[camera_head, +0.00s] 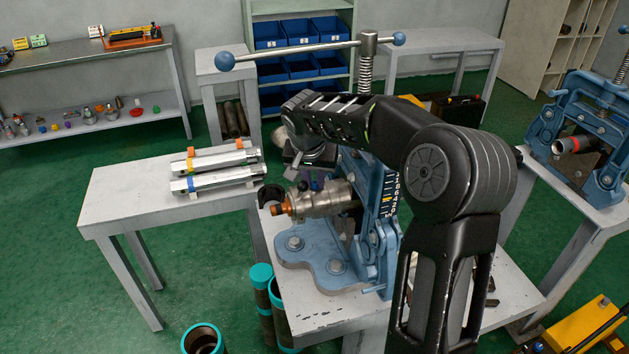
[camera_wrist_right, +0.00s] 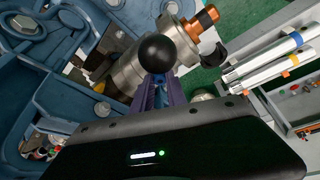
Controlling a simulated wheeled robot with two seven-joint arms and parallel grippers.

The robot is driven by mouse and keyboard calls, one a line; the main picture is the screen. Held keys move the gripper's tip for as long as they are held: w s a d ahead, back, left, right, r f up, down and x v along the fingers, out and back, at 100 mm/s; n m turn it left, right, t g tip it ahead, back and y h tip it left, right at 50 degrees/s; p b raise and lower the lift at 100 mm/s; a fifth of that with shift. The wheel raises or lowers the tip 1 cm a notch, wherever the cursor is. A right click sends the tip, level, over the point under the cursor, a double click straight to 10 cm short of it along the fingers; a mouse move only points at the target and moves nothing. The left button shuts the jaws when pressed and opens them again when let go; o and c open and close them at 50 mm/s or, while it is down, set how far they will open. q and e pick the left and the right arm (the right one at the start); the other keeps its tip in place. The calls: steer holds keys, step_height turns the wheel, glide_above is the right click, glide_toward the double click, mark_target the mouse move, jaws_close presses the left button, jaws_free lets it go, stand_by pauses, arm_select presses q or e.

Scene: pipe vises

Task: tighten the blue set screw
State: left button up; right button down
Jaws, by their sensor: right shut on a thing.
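My right gripper (camera_head: 311,184) is over the silver pipe fitting (camera_head: 322,202) in the blue pipe vise (camera_head: 375,215). In the right wrist view, its purple fingers (camera_wrist_right: 162,92) are shut on a narrow blue part, which looks like the blue set screw (camera_wrist_right: 160,96). A black ball (camera_wrist_right: 161,55) covers the fingertips there, so the contact is mostly hidden. The fitting (camera_wrist_right: 130,72) lies just past them, with an orange-brown end (camera_head: 281,209) pointing left in the head view. My left gripper is not in view.
Silver bars (camera_head: 215,178) with coloured bands lie on a side table (camera_head: 125,200). The vise's long handle (camera_head: 290,53) with blue ball ends spans above my right arm. Cyan-rimmed pipes (camera_head: 262,274) stand below the vise bench. A second blue vise (camera_head: 580,110) stands at right.

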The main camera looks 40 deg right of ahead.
steer(key=shift+w+a+f+m+b, duration=0.1)
steer(key=shift+f+m+b, duration=0.25)
steer(key=shift+b, duration=0.2)
steer(key=shift+r+m+h, duration=0.15)
steer(key=shift+m+h, duration=0.15)
steer(key=shift+m, duration=0.05)
steer(key=shift+r, duration=0.2)
steer(key=c, duration=1.3)
jaws_free()
steer(key=b+v, duration=0.1)
steer(key=v, duration=0.6)
steer(key=shift+r, duration=0.4)
